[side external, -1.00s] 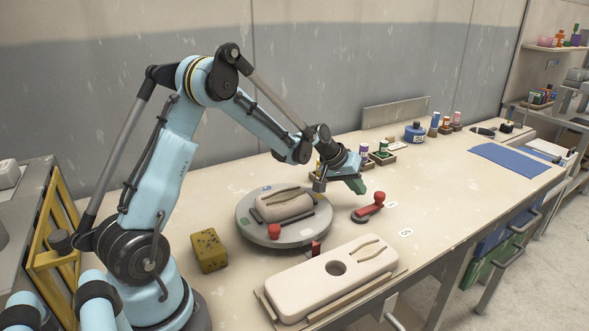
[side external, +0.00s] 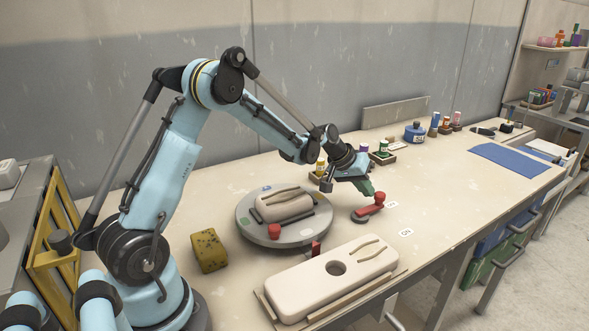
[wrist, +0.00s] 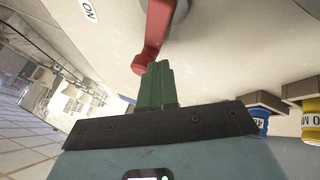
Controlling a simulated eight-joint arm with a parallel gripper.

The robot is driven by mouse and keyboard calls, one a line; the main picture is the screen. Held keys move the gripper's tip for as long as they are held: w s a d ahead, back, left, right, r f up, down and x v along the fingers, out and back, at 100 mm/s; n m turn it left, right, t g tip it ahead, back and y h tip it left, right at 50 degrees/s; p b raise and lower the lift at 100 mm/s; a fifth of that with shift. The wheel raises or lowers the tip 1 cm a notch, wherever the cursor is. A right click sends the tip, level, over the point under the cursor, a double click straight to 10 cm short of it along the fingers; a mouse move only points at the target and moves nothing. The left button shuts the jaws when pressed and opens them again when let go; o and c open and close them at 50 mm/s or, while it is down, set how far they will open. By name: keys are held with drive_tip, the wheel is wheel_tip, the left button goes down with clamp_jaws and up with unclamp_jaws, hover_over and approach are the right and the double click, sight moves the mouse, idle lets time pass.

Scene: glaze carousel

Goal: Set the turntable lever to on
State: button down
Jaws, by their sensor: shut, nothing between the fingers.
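The red turntable lever (side external: 367,211) lies on the bench right of the round grey turntable (side external: 246,229). Its round knob end points away from its pivot, towards the back right. In the wrist view the red lever (wrist: 158,28) comes down from the top, with its knob (wrist: 139,67) at the fingertips. My gripper (side external: 367,189) is shut and empty, with its green fingers pointing down right beside the knob. The green fingers also show in the wrist view (wrist: 162,72). I cannot tell whether they touch the knob. An ON label (wrist: 88,10) lies left of the lever there.
A beige piece (side external: 283,206) rests on the turntable. A long cream block with a hole (side external: 310,287) lies in front. A yellow sponge-like block (side external: 209,251) is at left. Small bottles in holders (side external: 382,155) stand behind my gripper.

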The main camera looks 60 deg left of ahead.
sight(375, 209)
drive_tip(key=shift+w+d+m, duration=0.1)
drive_tip(key=shift+w+m, duration=0.05)
drive_tip(key=shift+m, duration=0.25)
drive_tip(key=shift+w+d+m+g+h, duration=0.1)
drive_tip(key=shift+d+m+g+h, duration=0.1)
drive_tip(key=shift+m+h, duration=0.25)
drive_tip(key=shift+w+d+m+g+h, duration=0.1)
drive_tip(key=shift+m+g+h, duration=0.1)
drive_tip(key=shift+m+h, duration=0.2)
drive_tip(key=m, duration=0.2)
drive_tip(key=d+m+g+h, duration=0.1)
drive_tip(key=shift+w+d+m+h, duration=0.1)
drive_tip(key=shift+w+m+h, duration=0.05)
drive_tip(key=shift+m+h, duration=0.15)
drive_tip(key=m+g, duration=0.1)
drive_tip(key=m, duration=0.1)
drive_tip(key=d+m+g+h, duration=0.1)
drive_tip(key=m, duration=0.1)
drive_tip(key=shift+d+g, duration=0.15)
drive_tip(key=shift+g, duration=0.15)
drive_tip(key=shift+d, duration=0.3)
